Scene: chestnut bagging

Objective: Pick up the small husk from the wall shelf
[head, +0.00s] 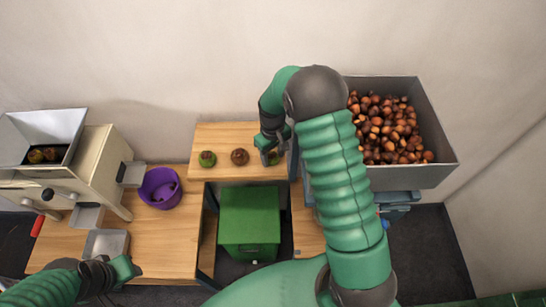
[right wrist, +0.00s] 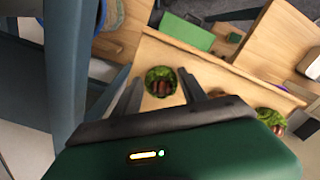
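Three husks sit in a row on the wooden wall shelf (head: 222,135): a green one with a brown middle (head: 207,158), a mostly brown one (head: 239,156) and a green one (head: 274,158) at the right end, partly hidden by my right gripper (head: 269,150). In the right wrist view, the open fingers of my right gripper (right wrist: 162,92) stand either side of a green husk (right wrist: 161,81) with brown nuts inside, with gaps on both sides. Another green husk (right wrist: 270,118) shows at the right. My left gripper (head: 124,270) is low at the left; its opening is unclear.
A grey bin of chestnuts (head: 425,176) stands right of the shelf. A green box (head: 249,222) is below it. A purple bowl (head: 160,188) and a beige machine with a metal hopper (head: 97,160) are on the left table (head: 165,235). The wall is close behind the shelf.

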